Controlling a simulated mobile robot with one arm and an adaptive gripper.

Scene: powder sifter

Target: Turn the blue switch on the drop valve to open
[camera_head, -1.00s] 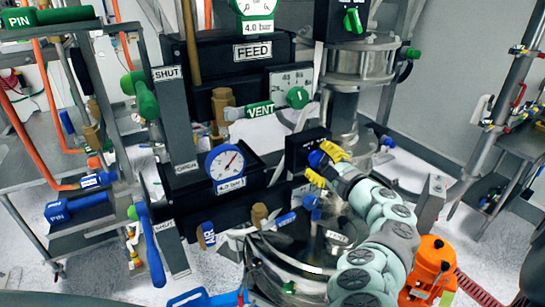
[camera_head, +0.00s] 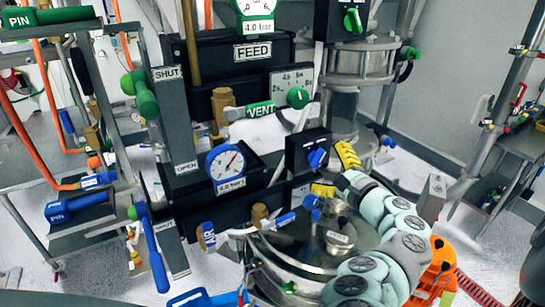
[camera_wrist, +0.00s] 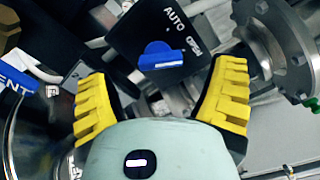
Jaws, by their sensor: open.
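The blue switch (camera_head: 318,158) is on the front of a black box (camera_head: 297,151) beside the steel column. In the wrist view the blue switch (camera_wrist: 162,57) lies roughly across the picture, its right end near the word OPEN; AUTO is printed above it. I cannot tell its exact setting. My gripper (camera_head: 335,172) is open, with one yellow finger above and right of the switch and one below it. In the wrist view my gripper (camera_wrist: 160,75) has its fingers on either side of the switch, apart from it, with nothing between them.
A blue-rimmed gauge (camera_head: 225,163) is left of the box. A green-knobbed VENT handle (camera_head: 262,109) is above it. A round steel vessel lid (camera_head: 300,240) with blue-handled fittings lies below. A steel flange (camera_wrist: 270,45) is close to the right finger in the wrist view.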

